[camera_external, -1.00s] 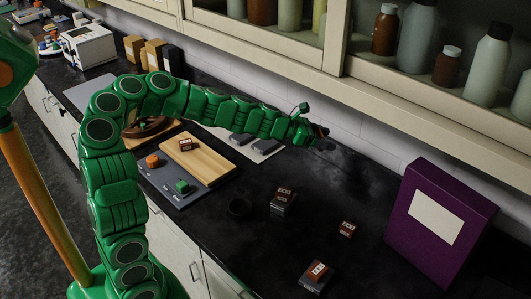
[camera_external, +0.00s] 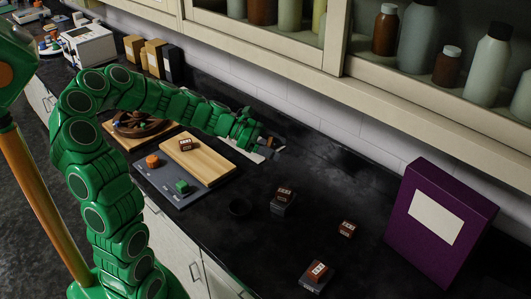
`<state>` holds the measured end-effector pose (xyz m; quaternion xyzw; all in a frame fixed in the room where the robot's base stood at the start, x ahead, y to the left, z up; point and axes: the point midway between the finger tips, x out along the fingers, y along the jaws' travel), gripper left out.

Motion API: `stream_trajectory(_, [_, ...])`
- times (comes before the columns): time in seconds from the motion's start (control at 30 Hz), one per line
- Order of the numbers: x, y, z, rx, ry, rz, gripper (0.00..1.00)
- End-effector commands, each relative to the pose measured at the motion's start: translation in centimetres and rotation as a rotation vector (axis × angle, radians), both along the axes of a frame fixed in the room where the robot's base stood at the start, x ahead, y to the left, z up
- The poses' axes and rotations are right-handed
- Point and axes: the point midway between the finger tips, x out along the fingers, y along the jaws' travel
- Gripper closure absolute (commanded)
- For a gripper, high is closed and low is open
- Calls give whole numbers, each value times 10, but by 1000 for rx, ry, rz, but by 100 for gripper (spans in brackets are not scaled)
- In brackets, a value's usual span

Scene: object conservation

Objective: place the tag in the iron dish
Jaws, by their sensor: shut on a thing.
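My gripper (camera_external: 272,149) is at the end of my green arm, above the back of the black counter. It is shut on a small brownish thing (camera_external: 270,141), which looks like a tag but is too small and partly hidden to make out. A small round dark dish (camera_external: 239,207), likely the iron dish, sits on the counter below and left of my gripper. It looks empty, and my gripper is well apart from it.
Brown labelled blocks stand on the counter at the middle (camera_external: 284,194), right (camera_external: 347,229) and front (camera_external: 317,270). A wooden board (camera_external: 205,165) lies on a grey tray (camera_external: 180,200) with orange and green pieces. A tall purple box (camera_external: 440,222) stands at right.

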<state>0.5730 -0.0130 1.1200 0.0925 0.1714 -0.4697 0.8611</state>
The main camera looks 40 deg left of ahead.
Motion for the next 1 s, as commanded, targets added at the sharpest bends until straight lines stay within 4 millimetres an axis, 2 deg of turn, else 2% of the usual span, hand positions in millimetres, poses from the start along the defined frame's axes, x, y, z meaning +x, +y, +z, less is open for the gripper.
stream_trajectory(0.3, [-55,21,5,4,-1,-99,61])
stream_trajectory(0.5, [-80,26,9,4,-3,-141,61])
stream_trajectory(0.77, [-104,31,10,1,-1,-182,61])
stream_trajectory(1.0, [-103,29,-21,-4,3,-181,61])
